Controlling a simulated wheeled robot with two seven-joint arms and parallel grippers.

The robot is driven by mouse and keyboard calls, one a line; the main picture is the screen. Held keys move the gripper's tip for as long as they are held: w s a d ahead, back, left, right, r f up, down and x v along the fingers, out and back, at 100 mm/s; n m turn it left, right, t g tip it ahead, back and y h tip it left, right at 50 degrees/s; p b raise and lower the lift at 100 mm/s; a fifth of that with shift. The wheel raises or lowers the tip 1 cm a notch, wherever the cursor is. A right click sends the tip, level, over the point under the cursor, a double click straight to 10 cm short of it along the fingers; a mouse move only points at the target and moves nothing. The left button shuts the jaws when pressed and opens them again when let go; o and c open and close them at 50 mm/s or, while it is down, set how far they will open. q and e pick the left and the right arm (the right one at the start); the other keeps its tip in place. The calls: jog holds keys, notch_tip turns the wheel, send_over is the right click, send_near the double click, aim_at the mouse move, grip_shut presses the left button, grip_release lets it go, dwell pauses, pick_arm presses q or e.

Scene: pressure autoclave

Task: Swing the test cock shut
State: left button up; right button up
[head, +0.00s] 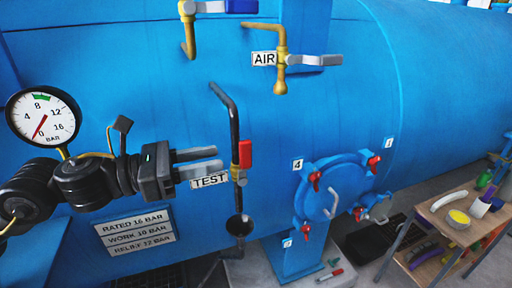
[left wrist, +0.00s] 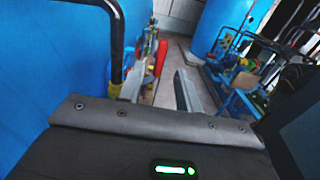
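The test cock is on a thin black pipe (head: 234,120) on the blue vessel's front, beside the TEST label (head: 209,180). Its red handle (head: 245,154) stands upright along the pipe in the head view. The pipe's lower end is over a small dark funnel (head: 239,226). My left gripper (head: 219,158) is just left of the pipe and handle, its two grey fingers apart with nothing seen between them. My right gripper is not in view.
A pressure gauge (head: 43,117) is at left, above my left arm. The AIR cock (head: 281,60) and another yellow pipe (head: 188,30) are above. A round blue hatch (head: 335,187) with red-handled clamps is to the right. A wooden cart (head: 440,215) stands at far right.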

aim_at(251, 150)
pick_arm(q)
jog(key=p+x, duration=0.4)
jog(key=x, duration=0.4)
jog(key=shift+w+d+r, duration=0.1)
jog(key=shift+d+r, duration=0.05)
jog(key=shift+d, duration=0.25)
jog(key=shift+w+d, duration=0.1)
jog(key=shift+d, duration=0.25)
grip_shut()
jog(key=shift+p, duration=0.3)
